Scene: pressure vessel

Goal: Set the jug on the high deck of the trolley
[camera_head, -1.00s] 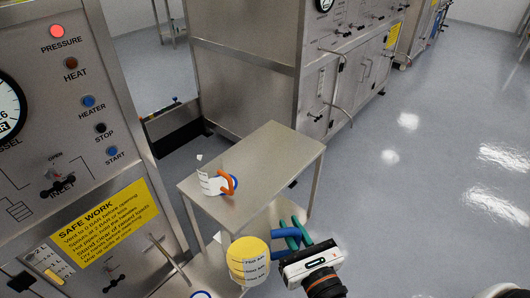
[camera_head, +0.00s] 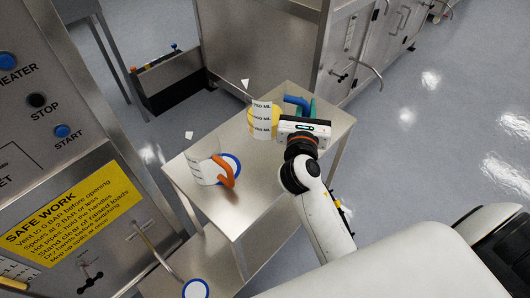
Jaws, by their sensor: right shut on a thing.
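A clear jug with yellow contents (camera_head: 263,122), measuring marks and a blue handle (camera_head: 297,101) is over the high deck of the trolley (camera_head: 245,205), near its far end. It looks upright. I cannot tell whether its base touches the deck. My right gripper (camera_head: 308,108) has its teal fingers shut on the blue handle, at the jug's right side. The fingers are partly hidden by the white gripper body. My left gripper is out of view.
A second clear jug (camera_head: 203,167) with an orange handle (camera_head: 224,172) stands on the high deck, left and nearer. A blue-rimmed round thing (camera_head: 195,289) is low down by the trolley. The control panel (camera_head: 60,150) stands at left. The deck's near right part is bare.

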